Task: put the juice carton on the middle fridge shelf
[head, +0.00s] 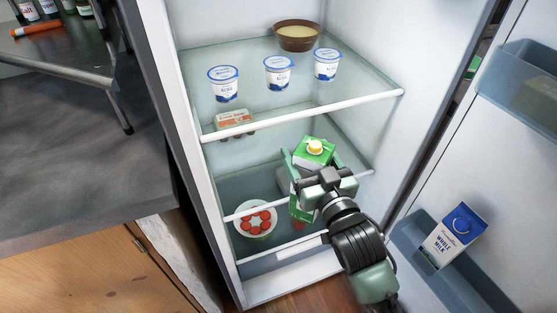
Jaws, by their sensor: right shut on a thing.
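The green juice carton (317,146) with a yellow cap is inside the open fridge, below the upper glass shelf. My right gripper (312,180) is shut on it, with its fingers on either side of the carton. The carton looks roughly upright. The middle fridge shelf (357,171) is a glass shelf with a white front edge, and the carton is at its right part. The gripper hides part of the carton and its base, so I cannot tell whether it touches the shelf. My left gripper is not in view.
Several yogurt cups (278,73) and a brown bowl (297,37) stand on the upper shelf. An egg carton (235,121) is below it at left. A round red-and-white item (255,220) sits lower down. The open door holds a milk carton (452,235). A counter (75,150) stands left.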

